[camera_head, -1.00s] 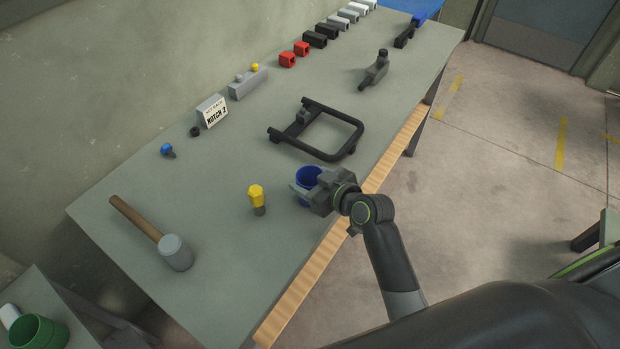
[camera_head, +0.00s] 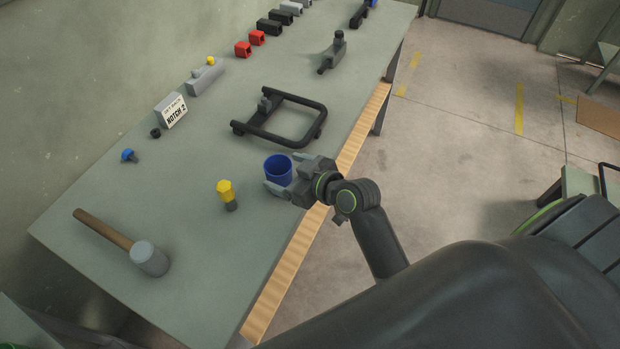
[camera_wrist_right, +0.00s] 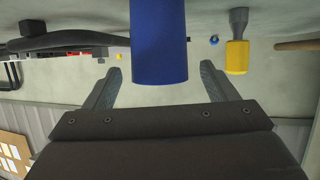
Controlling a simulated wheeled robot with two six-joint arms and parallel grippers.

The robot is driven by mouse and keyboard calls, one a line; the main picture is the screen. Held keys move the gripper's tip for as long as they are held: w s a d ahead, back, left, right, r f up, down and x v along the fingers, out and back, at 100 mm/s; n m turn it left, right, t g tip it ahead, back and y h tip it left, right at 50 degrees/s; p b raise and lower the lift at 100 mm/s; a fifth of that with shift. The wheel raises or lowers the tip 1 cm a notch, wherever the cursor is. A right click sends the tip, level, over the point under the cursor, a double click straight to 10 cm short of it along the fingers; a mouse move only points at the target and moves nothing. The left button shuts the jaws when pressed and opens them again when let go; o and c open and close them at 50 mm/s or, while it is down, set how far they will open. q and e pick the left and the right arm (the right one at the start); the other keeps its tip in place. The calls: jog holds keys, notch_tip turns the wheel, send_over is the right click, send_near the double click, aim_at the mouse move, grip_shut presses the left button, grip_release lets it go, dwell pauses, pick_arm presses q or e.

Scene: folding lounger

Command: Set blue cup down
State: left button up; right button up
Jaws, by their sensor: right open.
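The blue cup (camera_head: 278,169) stands upright on the grey workbench (camera_head: 190,268), near its front edge. In the wrist view the cup (camera_wrist_right: 158,42) shows between and beyond the fingertips, with a gap on each side. My right gripper (camera_head: 287,173) is open at the side of the cup facing the bench edge. Its two fingers (camera_wrist_right: 161,82) also show apart in the wrist view, with nothing clamped. My left gripper is not in view.
A yellow-topped piece (camera_head: 226,194) stands left of the cup. A black frame (camera_head: 280,121) lies behind it. A mallet (camera_head: 148,257) lies at the front left. A sign (camera_head: 171,110) and several small blocks line the wall side. The bench between mallet and cup is mostly clear.

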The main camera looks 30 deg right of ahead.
jog(key=v, duration=0.8)
jog(key=shift+s+b, duration=0.25)
jog(key=shift+b, duration=0.15)
jog(key=shift+d, duration=0.15)
jog(key=s+d+f+m+g+h, duration=0.35)
jog(key=s+d+f, duration=0.2)
jog(key=s, duration=0.45)
jog(key=s+d+f+m+g+h, duration=0.35)
jog(key=s+d+f+g, duration=0.2)
jog(key=s, duration=0.45)
notch_tip(320, 180, down, 23)
jog(key=n, duration=0.1)
jog(key=s+f+g, duration=0.2)
jog(key=s+f, duration=1.2)
jog(key=f, duration=0.2)
jog(key=shift+s+a+f+y, duration=0.3)
jog(key=shift+s+a+f, duration=0.05)
jog(key=shift+s, duration=0.05)
